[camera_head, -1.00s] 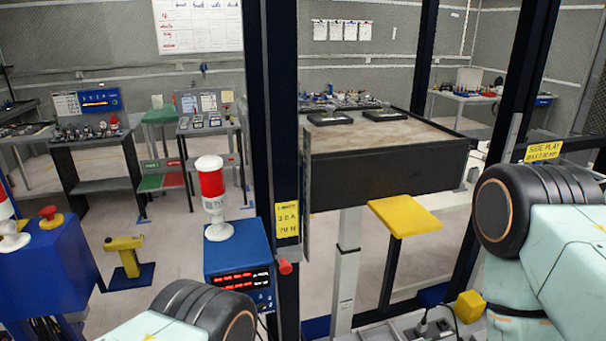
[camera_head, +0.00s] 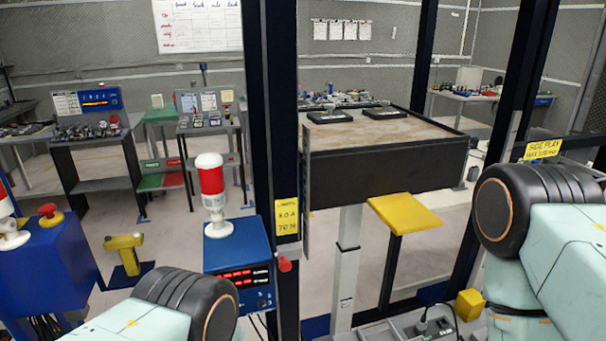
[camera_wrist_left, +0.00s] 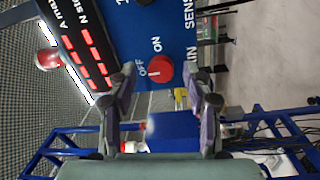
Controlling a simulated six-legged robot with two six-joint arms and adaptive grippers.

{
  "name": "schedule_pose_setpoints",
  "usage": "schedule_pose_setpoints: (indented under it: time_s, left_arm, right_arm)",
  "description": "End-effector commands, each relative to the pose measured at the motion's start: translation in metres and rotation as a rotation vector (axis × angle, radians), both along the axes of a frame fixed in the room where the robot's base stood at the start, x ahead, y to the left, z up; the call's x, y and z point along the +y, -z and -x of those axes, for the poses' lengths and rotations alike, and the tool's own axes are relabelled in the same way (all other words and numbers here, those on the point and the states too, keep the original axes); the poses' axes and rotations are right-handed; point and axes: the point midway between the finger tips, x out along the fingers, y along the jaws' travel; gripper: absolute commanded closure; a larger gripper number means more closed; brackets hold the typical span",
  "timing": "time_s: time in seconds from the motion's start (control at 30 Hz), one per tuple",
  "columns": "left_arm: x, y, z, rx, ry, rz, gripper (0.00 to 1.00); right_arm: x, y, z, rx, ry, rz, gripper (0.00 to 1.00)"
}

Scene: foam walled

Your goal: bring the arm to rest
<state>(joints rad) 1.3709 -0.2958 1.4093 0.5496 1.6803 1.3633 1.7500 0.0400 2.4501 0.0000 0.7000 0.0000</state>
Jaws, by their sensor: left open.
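In the left wrist view my left gripper (camera_wrist_left: 163,108) is open, with nothing between its fingers. The red knob (camera_wrist_left: 159,69) on the blue control box (camera_wrist_left: 178,30), labelled ON and OFF, shows just beyond the fingertips; I cannot tell the exact gap. In the head view the blue box (camera_head: 238,257) has a red display and carries a red and white lamp (camera_head: 211,190). My left arm enters at the bottom left, below the box, and its gripper is out of the frame. My right arm stands at the right edge; its gripper is not in view.
A dark post (camera_head: 276,120) stands right of the box, with a yellow label. Behind it is a black-sided table (camera_head: 390,172) with a yellow shelf (camera_head: 404,213). A blue pedestal with a red button (camera_head: 50,215) stands at left.

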Motion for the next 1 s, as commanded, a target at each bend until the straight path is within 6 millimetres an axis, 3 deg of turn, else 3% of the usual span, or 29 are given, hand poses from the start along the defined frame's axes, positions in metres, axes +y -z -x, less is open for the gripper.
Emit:
schedule_pose_setpoints:
  time_s: [1.0]
  left_arm:
    - [0.0011,-0.0013,0.0000,0.232,-0.001,-0.810,0.50]
  right_arm:
    - [0.0000,0.0085,-0.0001,0.000,0.000,0.000,0.18]
